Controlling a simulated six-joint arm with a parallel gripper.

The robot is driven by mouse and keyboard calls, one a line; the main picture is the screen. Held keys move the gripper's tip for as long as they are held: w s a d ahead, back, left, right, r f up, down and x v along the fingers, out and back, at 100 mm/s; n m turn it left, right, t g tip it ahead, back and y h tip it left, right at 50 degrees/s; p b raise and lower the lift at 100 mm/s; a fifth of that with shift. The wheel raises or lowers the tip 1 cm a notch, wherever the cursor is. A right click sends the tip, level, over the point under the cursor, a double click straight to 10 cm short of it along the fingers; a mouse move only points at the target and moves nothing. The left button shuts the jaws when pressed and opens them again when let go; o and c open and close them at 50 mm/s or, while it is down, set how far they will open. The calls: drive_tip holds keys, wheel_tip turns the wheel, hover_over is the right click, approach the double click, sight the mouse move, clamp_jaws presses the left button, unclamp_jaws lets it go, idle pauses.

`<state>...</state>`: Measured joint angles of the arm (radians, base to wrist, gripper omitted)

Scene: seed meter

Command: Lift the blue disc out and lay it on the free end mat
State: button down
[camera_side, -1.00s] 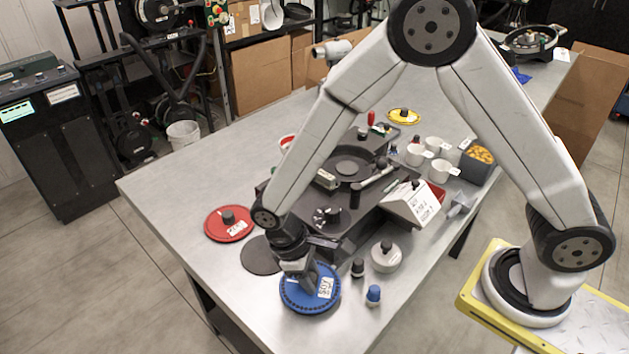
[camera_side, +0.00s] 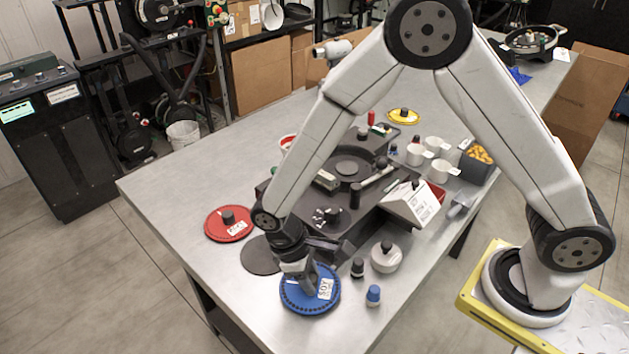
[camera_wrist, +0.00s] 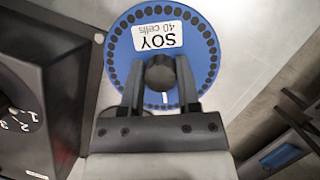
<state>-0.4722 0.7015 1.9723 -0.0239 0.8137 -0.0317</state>
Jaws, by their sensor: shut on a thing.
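The blue disc (camera_side: 297,301) has a ring of small holes and a white "SOY 40 cells" label. It is at the near edge of the table, flat and low; I cannot tell whether it touches the surface beneath. My gripper (camera_side: 308,282) is above it, shut on its dark centre knob. The wrist view shows the blue disc (camera_wrist: 124,52) with the fingers of my gripper (camera_wrist: 160,85) on both sides of the knob (camera_wrist: 160,72). A dark round mat (camera_side: 260,257) lies bare just left of the disc. Any mat under the disc is hidden.
The dark seed meter housing (camera_side: 345,215) stands behind my gripper. A red disc (camera_side: 222,232) lies to the left and a yellow disc (camera_side: 396,114) at the back. A grey knobbed weight (camera_side: 386,258), a black knob (camera_side: 357,268) and a blue-topped piece (camera_side: 373,296) stand close right.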

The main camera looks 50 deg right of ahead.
drive_tip(key=shift+f, duration=0.35)
unclamp_jaws()
idle(0.4)
drive_tip(key=shift+r, duration=0.2)
drive_tip(key=shift+r, duration=2.8)
